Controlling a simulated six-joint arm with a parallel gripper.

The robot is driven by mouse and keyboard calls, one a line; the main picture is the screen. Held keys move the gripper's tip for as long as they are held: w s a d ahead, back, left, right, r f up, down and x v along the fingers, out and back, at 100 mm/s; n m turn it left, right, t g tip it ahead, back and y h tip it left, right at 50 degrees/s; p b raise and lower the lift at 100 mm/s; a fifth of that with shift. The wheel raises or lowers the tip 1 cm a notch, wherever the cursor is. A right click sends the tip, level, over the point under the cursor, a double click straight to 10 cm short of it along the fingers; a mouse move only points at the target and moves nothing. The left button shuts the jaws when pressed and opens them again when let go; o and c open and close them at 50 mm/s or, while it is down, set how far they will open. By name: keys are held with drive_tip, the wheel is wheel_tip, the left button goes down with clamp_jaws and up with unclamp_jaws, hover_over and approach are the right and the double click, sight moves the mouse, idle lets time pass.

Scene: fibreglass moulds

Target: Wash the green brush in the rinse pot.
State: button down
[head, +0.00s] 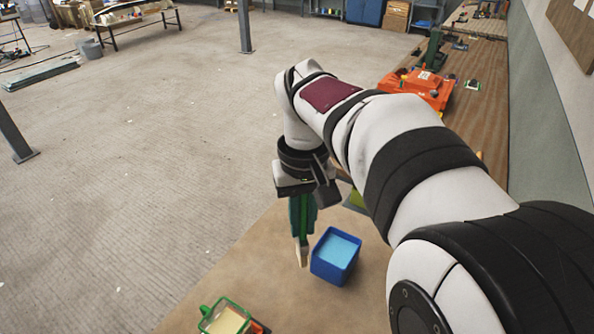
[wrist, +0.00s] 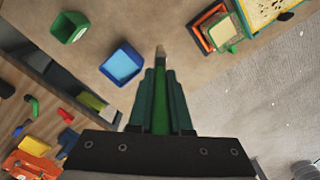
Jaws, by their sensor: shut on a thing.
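My gripper (head: 302,230) is shut on the green brush (head: 303,228), which hangs bristles down above the table. Its pale bristles show below the fingers, just left of a blue square pot (head: 322,268) and apart from it in the picture. The pot holds light blue liquid and looks like the rinse pot. In the wrist view, the green brush handle (wrist: 160,112) runs between the teal fingers of my gripper (wrist: 160,74), and its tip points away from the camera. The blue pot (wrist: 136,80) lies to the left of the tip there. The fingers hide part of the handle.
A green-rimmed container (head: 207,313) with pale yellow contents stands at the table's near edge. Bare tabletop (head: 265,243) lies around the blue pot.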

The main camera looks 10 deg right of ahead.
drive_tip(key=shift+w, duration=0.1)
drive_tip(key=w+d+f, duration=0.6)
drive_tip(key=w+d, duration=0.3)
drive_tip(key=d, duration=0.2)
wheel_tip(320, 180, down, 12)
drive_tip(key=shift+d+r, duration=0.15)
drive_tip(key=shift+r, duration=0.1)
idle(0.4)
